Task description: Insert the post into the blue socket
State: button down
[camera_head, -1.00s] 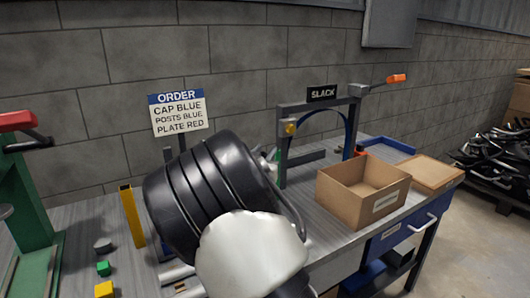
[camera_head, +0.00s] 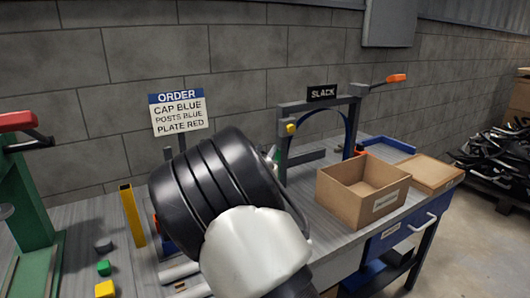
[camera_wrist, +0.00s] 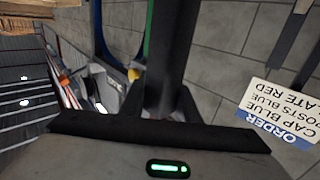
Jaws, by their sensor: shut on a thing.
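In the wrist view my gripper (camera_wrist: 163,100) is shut on a dark post (camera_wrist: 170,45), which runs up out of the top of the picture. A green strip shows along its left side. In the head view my own arm hides the gripper and the held post. A blue part (camera_head: 169,246) shows just left of my arm on the bench; I cannot tell whether it is the blue socket. The post's far end and any contact with a socket are out of sight.
On the bench (camera_head: 85,219) stand a yellow upright (camera_head: 134,216), small grey, green (camera_head: 104,268) and yellow blocks, and an order sign (camera_head: 179,111). A grey frame marked SLACK (camera_head: 284,150) and an open cardboard box (camera_head: 345,204) stand right of my arm. A green stand (camera_head: 40,215) is at left.

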jog(key=shift+f+b, duration=1.8)
jog(key=shift+f, duration=0.9)
jog(key=c, duration=1.3)
grip_release()
jog(key=s+a+p, duration=0.1)
jog(key=s, duration=0.4)
jog(key=s+a+p, duration=0.1)
jog(key=s, duration=0.5)
jog(key=s+a+p, duration=0.1)
jog(key=s, duration=0.5)
jog(key=shift+a, duration=0.2)
jog(key=shift+d, duration=0.1)
